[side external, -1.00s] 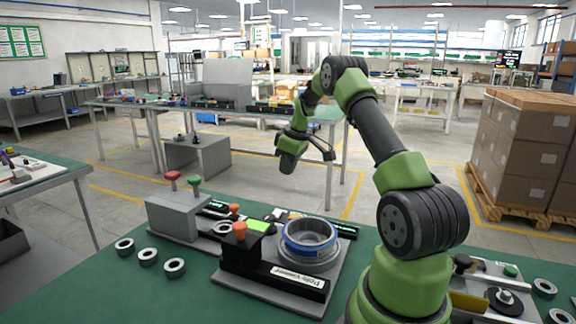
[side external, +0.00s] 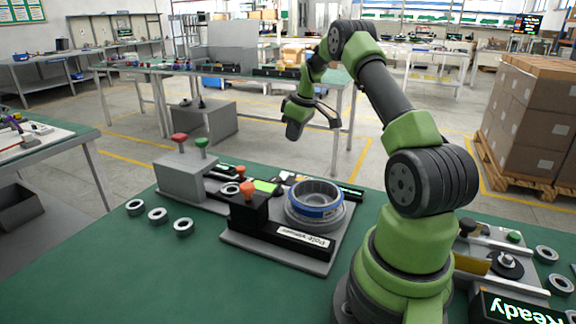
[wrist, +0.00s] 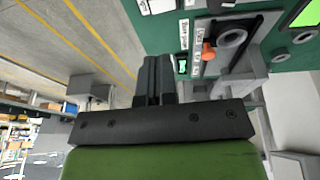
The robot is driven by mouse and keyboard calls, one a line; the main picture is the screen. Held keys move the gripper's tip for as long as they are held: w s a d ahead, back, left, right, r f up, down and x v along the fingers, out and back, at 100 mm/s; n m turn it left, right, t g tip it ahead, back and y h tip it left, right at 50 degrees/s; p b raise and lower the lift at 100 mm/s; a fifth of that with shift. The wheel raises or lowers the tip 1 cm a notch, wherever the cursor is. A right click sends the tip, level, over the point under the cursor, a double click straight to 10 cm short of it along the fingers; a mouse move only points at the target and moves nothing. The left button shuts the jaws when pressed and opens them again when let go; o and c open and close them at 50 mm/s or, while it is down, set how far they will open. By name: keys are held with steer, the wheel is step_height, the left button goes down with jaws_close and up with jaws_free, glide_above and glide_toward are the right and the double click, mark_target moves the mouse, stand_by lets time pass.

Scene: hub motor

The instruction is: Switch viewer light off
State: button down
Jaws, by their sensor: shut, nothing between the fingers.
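The pole viewer is a black block with a label reading "Pole viewer" (side external: 303,238), on a grey base plate (side external: 262,251). An orange knob (side external: 247,189) tops its black post. Beside it, a round grey housing with a blue band (side external: 316,211) sits on the same plate. My gripper (side external: 294,131) hangs in the air above and behind the fixture, apart from it. In the wrist view its two dark fingers (wrist: 157,64) are together and empty. That view also shows an orange knob (wrist: 208,52) beside white labels too small to read surely.
A grey box with red and green knobs (side external: 190,177) stands left of the viewer. Several loose rings (side external: 158,215) lie on the green table (side external: 140,275). A lit green screen (side external: 265,186) lies behind the viewer. A "Ready" display (side external: 520,309) is at front right.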

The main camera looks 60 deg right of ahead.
glide_toward(283, 176)
steer(key=x, duration=0.2)
steer(key=d+x, duration=0.1)
steer(key=x, duration=0.2)
steer(key=shift+w+d+f, duration=0.15)
steer(key=shift+w+f, duration=0.05)
steer(key=shift+w, duration=0.05)
steer(key=shift+d+f, duration=0.15)
steer(key=shift+f, duration=0.6)
steer(key=shift+d+f, duration=0.1)
steer(key=shift+f, duration=0.2)
steer(key=shift+a+r, duration=0.2)
steer(key=shift+a, duration=0.65)
